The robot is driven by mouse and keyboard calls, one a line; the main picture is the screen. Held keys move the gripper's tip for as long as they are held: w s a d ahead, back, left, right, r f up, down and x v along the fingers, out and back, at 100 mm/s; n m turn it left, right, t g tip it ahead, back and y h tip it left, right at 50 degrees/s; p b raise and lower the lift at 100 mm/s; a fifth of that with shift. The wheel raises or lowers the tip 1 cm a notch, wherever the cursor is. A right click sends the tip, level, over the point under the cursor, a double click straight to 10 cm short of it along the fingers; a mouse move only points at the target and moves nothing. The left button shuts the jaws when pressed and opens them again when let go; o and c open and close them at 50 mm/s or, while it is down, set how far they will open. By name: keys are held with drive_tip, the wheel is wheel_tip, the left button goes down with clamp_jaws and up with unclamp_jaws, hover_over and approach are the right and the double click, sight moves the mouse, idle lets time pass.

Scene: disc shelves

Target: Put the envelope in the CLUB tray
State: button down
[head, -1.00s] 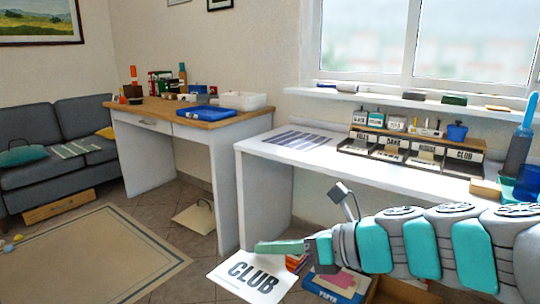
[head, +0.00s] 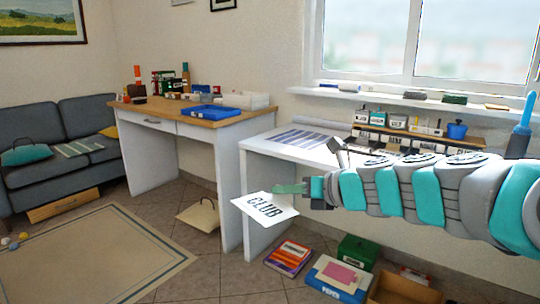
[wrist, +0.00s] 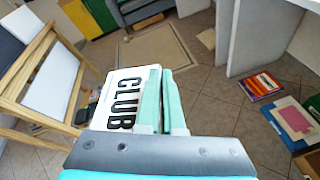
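The envelope (head: 264,208) is a white card marked CLUB in dark letters. My gripper (head: 290,189) is shut on its edge and holds it in the air in front of the white table. In the wrist view the envelope (wrist: 124,98) lies between the teal fingers (wrist: 158,100), its lettering facing the camera. The tray row (head: 420,140) stands at the back of the white table under the window. My arm partly hides it, and the CLUB tray (head: 464,150) at its right end shows only in part.
The white table (head: 262,150) has a striped sheet (head: 302,138) on its left part. A wooden desk (head: 185,112) with a blue tray stands to the left. Books (head: 289,257), a blue box (head: 338,278) and a green box (head: 357,252) lie on the floor below.

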drive_tip(key=w+d+f+m+t+h, duration=0.2)
drive_tip(key=w+d+m+h, duration=0.1)
drive_tip(key=w, duration=0.5)
drive_tip(key=w+d+f+m+t+h, duration=0.1)
drive_tip(key=w+d+m+t+h, duration=0.15)
drive_tip(key=w, duration=0.45)
drive_tip(key=w+d+f+m+h, duration=0.45)
drive_tip(key=w+d+f, duration=0.2)
drive_tip(key=f, duration=0.35)
drive_tip(key=s+f+m+h, duration=0.2)
drive_tip(key=s+m+h, duration=0.1)
drive_tip(key=s, duration=0.8)
drive_tip(key=shift+a+f+h, duration=0.15)
drive_tip(key=shift+f+h, duration=0.2)
drive_tip(key=shift+h, duration=0.35)
drive_tip(key=shift+w, duration=0.1)
